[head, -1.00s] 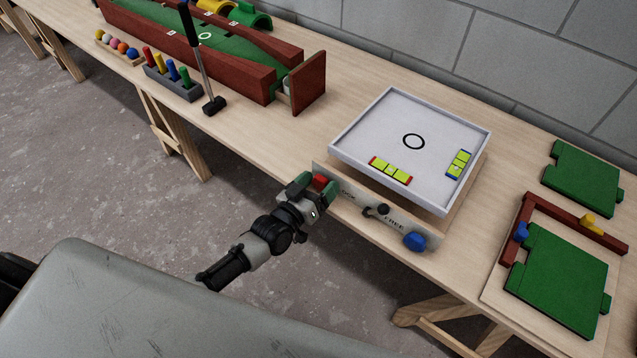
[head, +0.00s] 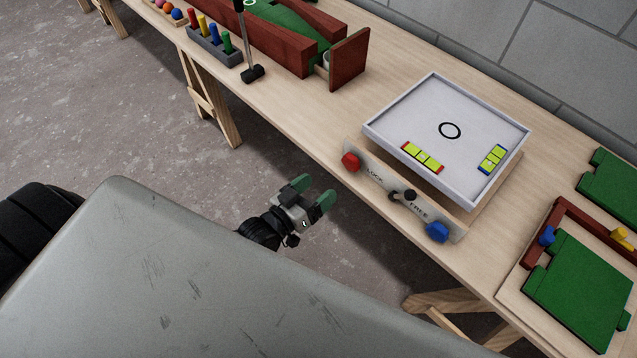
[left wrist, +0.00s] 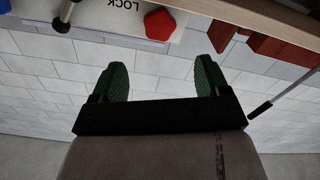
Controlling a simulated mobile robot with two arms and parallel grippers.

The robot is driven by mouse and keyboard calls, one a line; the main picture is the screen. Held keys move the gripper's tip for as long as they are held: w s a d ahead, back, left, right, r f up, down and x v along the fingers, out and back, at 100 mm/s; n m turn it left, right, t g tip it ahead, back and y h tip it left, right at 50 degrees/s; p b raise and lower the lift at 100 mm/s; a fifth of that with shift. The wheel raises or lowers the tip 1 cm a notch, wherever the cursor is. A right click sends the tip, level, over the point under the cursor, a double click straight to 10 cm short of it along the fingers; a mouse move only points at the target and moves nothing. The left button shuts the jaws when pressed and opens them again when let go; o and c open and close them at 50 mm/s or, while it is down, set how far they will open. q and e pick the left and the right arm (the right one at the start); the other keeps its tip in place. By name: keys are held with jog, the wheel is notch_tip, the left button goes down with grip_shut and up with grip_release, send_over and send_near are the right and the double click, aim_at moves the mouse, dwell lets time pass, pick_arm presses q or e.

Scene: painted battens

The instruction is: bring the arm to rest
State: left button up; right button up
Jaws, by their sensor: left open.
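My left gripper (head: 311,192) has green finger pads and is open and empty. In the head view it hangs over the floor in front of the table, apart from the lock panel (head: 385,197). The left wrist view shows its two fingers (left wrist: 162,82) spread, with nothing between them. The panel carries a red knob (head: 350,162) at the LOCK end, a blue knob (head: 437,232) at the FREE end and a dark lever (head: 408,195) between them. The red knob also shows in the left wrist view (left wrist: 160,24). My right gripper is not in view.
A white tray (head: 400,108) with yellow-green blocks stands behind the panel on the wooden table (head: 318,120). A red and green lane with a mallet (head: 252,74) is at upper left. Green pieces (head: 575,290) lie at right. The floor before the table is clear.

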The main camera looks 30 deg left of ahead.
pick_arm(q)
jog(key=s+a+f+m+g+y+p, duration=0.1)
jog(key=s+a+f+g+y+p, duration=0.2)
jog(key=s+f, duration=0.6)
jog(key=s+a+f+g+y+p, duration=0.25)
jog(key=s+f+g, duration=0.3)
jog(key=f, duration=0.65)
jog(key=s+f+g+p, duration=0.1)
jog(key=s+f+g, duration=0.2)
jog(key=s, duration=0.7)
jog(key=s+f+m+g+p, duration=0.1)
jog(key=s+f+g, duration=0.3)
jog(key=s, duration=0.5)
jog(key=shift+s+d+f+y+p, duration=0.2)
jog(key=shift+s+d+y+p, duration=0.15)
jog(key=shift+p, duration=0.3)
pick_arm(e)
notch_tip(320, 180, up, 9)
pick_arm(q)
jog(key=shift+w+g, duration=0.1)
jog(key=shift+g, duration=0.15)
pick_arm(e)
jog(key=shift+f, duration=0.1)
